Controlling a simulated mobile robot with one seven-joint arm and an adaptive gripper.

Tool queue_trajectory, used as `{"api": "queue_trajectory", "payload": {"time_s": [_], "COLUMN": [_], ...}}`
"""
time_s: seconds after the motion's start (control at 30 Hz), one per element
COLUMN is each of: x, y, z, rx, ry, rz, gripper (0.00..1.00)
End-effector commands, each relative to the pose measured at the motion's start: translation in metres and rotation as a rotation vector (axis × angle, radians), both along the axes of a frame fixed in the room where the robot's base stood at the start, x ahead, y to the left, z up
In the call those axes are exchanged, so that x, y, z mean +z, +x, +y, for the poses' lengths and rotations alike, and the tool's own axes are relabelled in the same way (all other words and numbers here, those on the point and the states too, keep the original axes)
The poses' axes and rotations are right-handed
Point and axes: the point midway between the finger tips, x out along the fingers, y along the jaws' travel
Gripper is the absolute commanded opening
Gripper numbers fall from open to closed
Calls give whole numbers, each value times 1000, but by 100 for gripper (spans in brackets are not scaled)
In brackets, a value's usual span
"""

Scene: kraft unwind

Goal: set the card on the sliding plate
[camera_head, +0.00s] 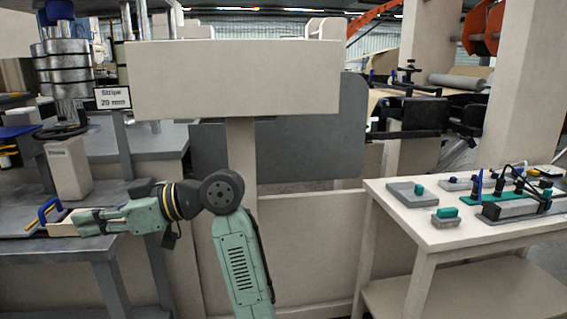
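My gripper (80,222) is at the far left, at the end of my green arm, low over the grey bench. A pale, flat piece (62,230) lies at its fingertips; it may be the card, but it is too small to tell. I cannot tell whether the fingers are shut on it or only beside it. A blue handle (47,210) and a yellow strip stand just left of the fingertips. They may belong to the sliding plate, whose surface is mostly hidden by the pale piece and the gripper.
A beige block (68,170) stands just behind the gripper on the grey bench (125,195). A sign reading "Stripe 20 mm" (114,98) and a stack of metal discs (65,75) rise behind. A white table (400,205) with several tools stands at the right.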

Motion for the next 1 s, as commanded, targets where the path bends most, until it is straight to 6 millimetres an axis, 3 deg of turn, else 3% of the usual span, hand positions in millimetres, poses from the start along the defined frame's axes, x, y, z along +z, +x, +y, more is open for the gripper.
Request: {"api": "queue_trajectory", "payload": {"time_s": [0.17,0.37,0.5,0.7,0.83,1.0], "x": [-27,-76,-128,-214,-268,-337], "y": [34,85,125,166,177,176], "z": [-14,-45,-83,-151,-194,-250], "rx": [-89,-251,-420,-691,-853,-1055], "ry": [0,-1,0,0,-1,-1], "rz": [5,8,11,11,11,11], "gripper": [0,0,0,0,0,0]}}
